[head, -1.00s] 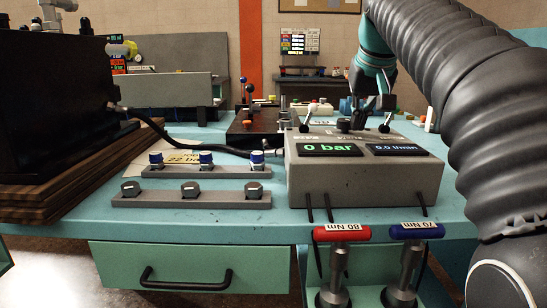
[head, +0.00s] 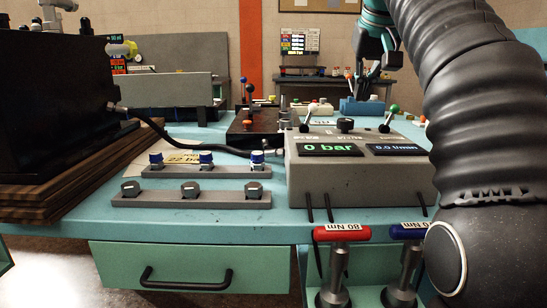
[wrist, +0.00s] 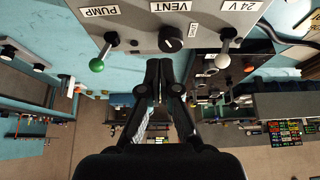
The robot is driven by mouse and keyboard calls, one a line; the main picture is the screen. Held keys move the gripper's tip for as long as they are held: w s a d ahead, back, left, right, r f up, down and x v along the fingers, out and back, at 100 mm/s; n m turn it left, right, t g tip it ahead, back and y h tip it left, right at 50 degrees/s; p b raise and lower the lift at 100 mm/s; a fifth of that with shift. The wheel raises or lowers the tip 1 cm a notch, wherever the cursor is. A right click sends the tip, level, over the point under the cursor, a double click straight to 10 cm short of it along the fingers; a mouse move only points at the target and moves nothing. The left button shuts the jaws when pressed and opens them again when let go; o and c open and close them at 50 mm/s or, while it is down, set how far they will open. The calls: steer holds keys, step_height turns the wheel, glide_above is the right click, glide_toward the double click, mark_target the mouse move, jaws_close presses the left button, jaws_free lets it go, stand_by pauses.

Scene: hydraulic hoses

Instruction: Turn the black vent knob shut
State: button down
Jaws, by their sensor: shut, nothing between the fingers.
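The black vent knob (head: 346,125) stands on top of the grey test box, between two levers. In the wrist view the knob (wrist: 170,39) sits below the VENT label, which appears upside down. A pale pointer mark shows on it; its exact setting is too small to read. My gripper (head: 366,93) is above and behind the box in the head view, clear of the knob. In the wrist view its fingers (wrist: 158,66) are together and empty, just short of the knob in the picture and apart from it.
A green-tipped lever (wrist: 97,65) by the PUMP label and a white-tipped lever (wrist: 222,61) by the 24V label flank the knob. The box display (head: 328,148) reads 0 bar. A red-handled torque wrench (head: 341,233) stands at the front. Blue-capped fittings (head: 206,158) lie left.

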mark_target(345, 124)
steer(key=shift+w+a+f+b, duration=0.1)
steer(key=shift+a+f+b, duration=0.05)
steer(key=shift+a+f, duration=0.45)
steer(key=shift+w+a+f+b, duration=0.15)
steer(key=shift+a+f, duration=0.25)
steer(key=shift+f, duration=0.45)
steer(key=shift+s+a+f+b, duration=0.1)
steer(key=shift+a+f+b, duration=0.1)
steer(key=shift+a+f, duration=0.4)
steer(key=shift+d+f+b, duration=0.1)
steer(key=shift+f+b, duration=0.6)
steer(key=shift+f, duration=0.3)
steer(key=shift+w, duration=0.2)
steer(key=shift+s+d+r+p, duration=0.1)
steer(key=shift+d+p, duration=0.75)
steer(key=shift+p, duration=0.3)
steer(key=shift+d, duration=0.55)
